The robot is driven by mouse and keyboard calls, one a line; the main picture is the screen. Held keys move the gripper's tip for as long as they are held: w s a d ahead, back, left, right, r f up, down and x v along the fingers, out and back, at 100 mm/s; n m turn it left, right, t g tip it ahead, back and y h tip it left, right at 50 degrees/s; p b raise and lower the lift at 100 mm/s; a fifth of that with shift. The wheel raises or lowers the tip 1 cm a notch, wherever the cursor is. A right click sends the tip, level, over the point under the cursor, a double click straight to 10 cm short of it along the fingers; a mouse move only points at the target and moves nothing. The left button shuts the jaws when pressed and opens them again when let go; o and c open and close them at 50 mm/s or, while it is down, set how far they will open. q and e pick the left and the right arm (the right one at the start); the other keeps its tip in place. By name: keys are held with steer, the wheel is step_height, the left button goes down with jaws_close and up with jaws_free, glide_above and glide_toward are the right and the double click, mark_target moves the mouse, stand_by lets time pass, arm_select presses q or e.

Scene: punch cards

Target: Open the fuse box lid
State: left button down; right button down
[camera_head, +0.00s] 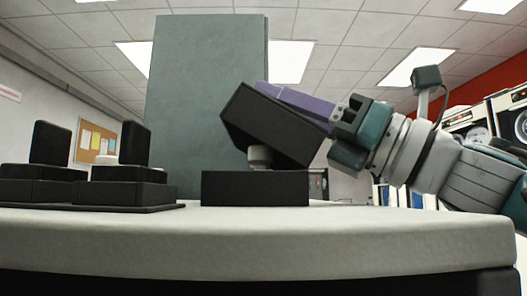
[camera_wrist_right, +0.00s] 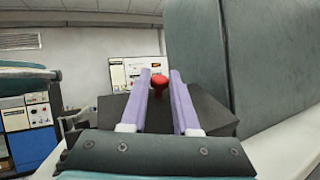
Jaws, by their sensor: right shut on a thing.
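The black fuse box base (camera_head: 254,188) stands on the white table in the middle of the head view. Its black lid (camera_head: 262,133) is raised and tilted above the base, with its left end higher than its right. A pale round part (camera_head: 260,156) shows between lid and base. My right gripper (camera_head: 262,90) comes in from the right with its purple fingers along the lid's upper side. In the right wrist view the fingers (camera_wrist_right: 159,80) are shut on a red knob (camera_wrist_right: 158,84) on the black lid (camera_wrist_right: 205,113). My left gripper is not in view.
A tall grey-green panel (camera_head: 200,85) stands behind the fuse box. At the left, several black blocks sit on a dark base (camera_head: 130,209), with two upright black pieces (camera_head: 50,143) (camera_head: 135,144). The white table (camera_head: 350,235) is clear at the front and right.

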steer(key=shift+d+m+t+y+b, duration=0.3)
steer(key=shift+m+b, duration=0.1)
steer(key=shift+b, duration=0.2)
steer(key=c, duration=0.7)
jaws_free()
steer(key=shift+o, duration=0.2)
steer(key=b+v, duration=0.1)
steer(key=v, duration=0.8)
steer(key=shift+s+d+f, duration=0.2)
steer(key=shift+d, duration=0.2)
